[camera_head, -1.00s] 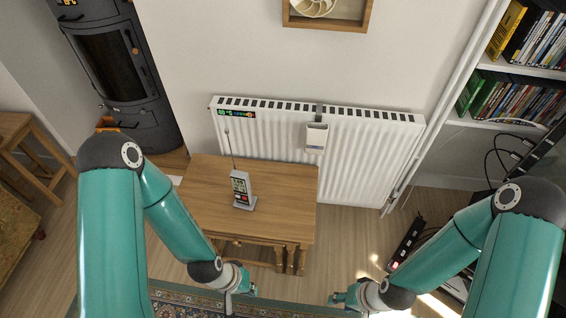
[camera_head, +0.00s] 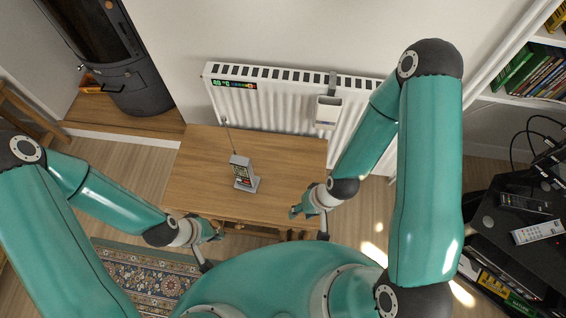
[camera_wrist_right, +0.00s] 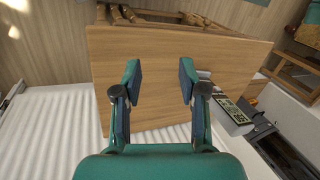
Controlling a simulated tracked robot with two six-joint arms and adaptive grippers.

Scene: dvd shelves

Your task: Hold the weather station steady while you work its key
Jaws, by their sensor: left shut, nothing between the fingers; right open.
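The weather station (camera_head: 241,172) is a small grey upright unit with a coloured display and a thin antenna. It stands on its base on the wooden table (camera_head: 200,170). It also shows at the right in the right wrist view (camera_wrist_right: 234,112), partly behind a finger; its key is too small to make out. My right gripper (camera_head: 296,211) is open and empty over the table's front right part, apart from the station. In its wrist view the fingers (camera_wrist_right: 160,75) stand apart over bare wood. My left gripper (camera_head: 220,234) is shut and empty by the table's front edge, left of the station.
A white radiator (camera_head: 270,105) with a temperature strip (camera_head: 234,85) and a hung white box (camera_head: 327,113) stands behind the table. A black stove (camera_head: 120,60) is at the back left. A dark stand with remotes (camera_head: 538,232) is at the right. The tabletop around the station is clear.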

